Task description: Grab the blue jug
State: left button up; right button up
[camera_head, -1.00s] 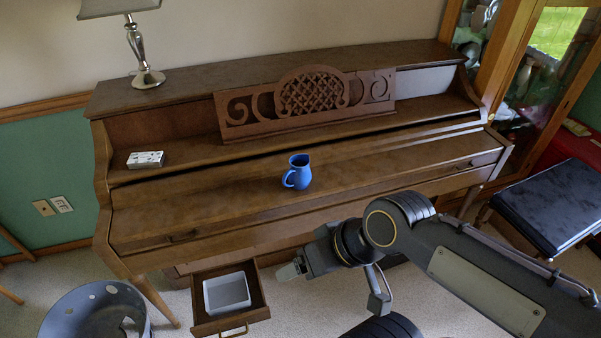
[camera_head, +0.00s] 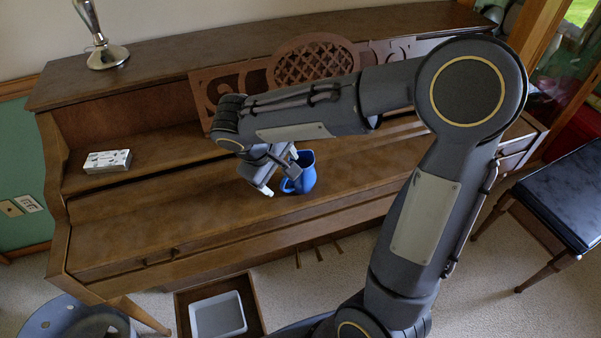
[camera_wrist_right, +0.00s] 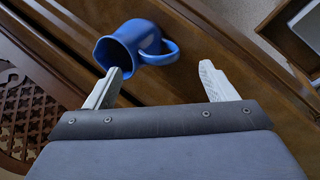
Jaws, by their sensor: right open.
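My right gripper (camera_head: 279,175) is beside the jug's handle side in the head view, open and empty. In the right wrist view, the jug (camera_wrist_right: 122,46) lies ahead of the open gripper (camera_wrist_right: 160,78). One fingertip overlaps the jug's lower edge there, and the handle shows between the lines of the two fingers. I cannot tell whether that finger touches the jug. My left gripper is out of view.
The piano's carved music stand (camera_head: 228,88) rises behind the jug. A small white box (camera_head: 108,161) sits at left, and a lamp base (camera_head: 108,57) stands on top. Below, an open drawer holds a white tray (camera_head: 217,316). The lid left of my gripper is clear.

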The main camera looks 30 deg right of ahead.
aim_at(289, 189)
jog(key=x, duration=0.6)
jog(key=shift+s+d+r, duration=0.1)
jog(key=shift+s+d, duration=0.05)
jog(key=shift+d, duration=0.05)
jog(key=c, duration=1.5)
jog(key=shift+r, duration=0.25)
jog(key=shift+r, duration=1.35)
jog(key=shift+s+a+r, duration=0.1)
jog(key=shift+a+r, duration=0.05)
jog(key=shift+r, duration=0.15)
jog(key=shift+s+a+r+p, duration=0.15)
jog(key=shift+s+a+r, duration=0.95)
jog(key=shift+s+r, duration=0.65)
jog(key=shift+s+a+r+p, duration=0.1)
jog(key=shift+s+a+r, duration=1.15)
jog(key=shift+s, duration=0.95)
jog(key=shift+s+a+r+p, duration=0.15)
jog(key=shift+s+a+r, duration=0.85)
jog(key=shift+s+r, duration=0.8)
